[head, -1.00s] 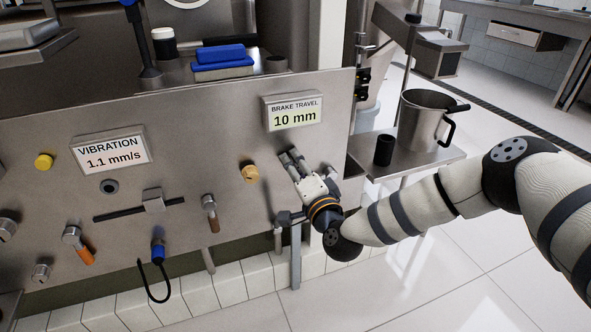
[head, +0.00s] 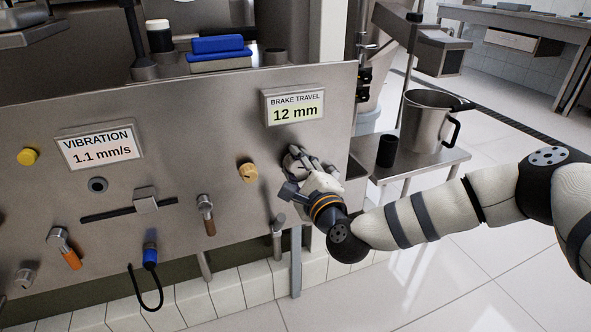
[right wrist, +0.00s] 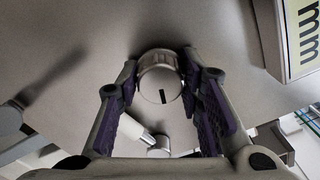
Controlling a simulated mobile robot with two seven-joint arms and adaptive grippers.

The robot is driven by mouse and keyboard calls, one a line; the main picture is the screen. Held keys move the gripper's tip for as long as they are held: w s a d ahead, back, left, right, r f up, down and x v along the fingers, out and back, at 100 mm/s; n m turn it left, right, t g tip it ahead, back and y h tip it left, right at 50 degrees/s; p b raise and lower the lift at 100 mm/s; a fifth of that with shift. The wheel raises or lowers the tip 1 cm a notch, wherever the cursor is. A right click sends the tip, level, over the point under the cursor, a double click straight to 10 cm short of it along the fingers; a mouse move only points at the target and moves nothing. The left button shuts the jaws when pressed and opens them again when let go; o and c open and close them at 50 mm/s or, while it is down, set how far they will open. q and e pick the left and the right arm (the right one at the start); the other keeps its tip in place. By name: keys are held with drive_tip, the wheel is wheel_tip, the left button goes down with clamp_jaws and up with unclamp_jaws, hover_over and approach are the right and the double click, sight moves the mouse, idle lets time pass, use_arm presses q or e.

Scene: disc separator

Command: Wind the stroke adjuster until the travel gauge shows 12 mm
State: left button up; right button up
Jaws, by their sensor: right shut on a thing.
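The travel gauge (head: 295,110), labelled BRAKE TRAVEL, reads 12 mm on the upper right of the steel panel. Below it my right gripper (head: 305,160) is shut on a round grey knob, the stroke adjuster, which it mostly hides in the head view. In the right wrist view the knob (right wrist: 160,75) sits between the two purple-padded fingers, with a dark index mark on its face pointing down in the picture. No label on the knob shows. My left gripper is not in view.
A yellow-tan knob (head: 248,172) and a lever (head: 206,213) are close left of my gripper. A second display (head: 99,147) reads VIBRATION 1.1 mm/s. At the right a shelf (head: 440,162) holds a steel jug (head: 425,120) and a black cup (head: 387,150).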

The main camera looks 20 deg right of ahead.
drive_tip(key=shift+m+b, duration=0.35)
drive_tip(key=shift+m, duration=0.65)
drive_tip(key=o, duration=1.2)
drive_tip(key=shift+c, duration=0.2)
drive_tip(key=s, duration=1.2)
drive_tip(key=shift+d, duration=0.2)
drive_tip(key=shift+r, duration=0.1)
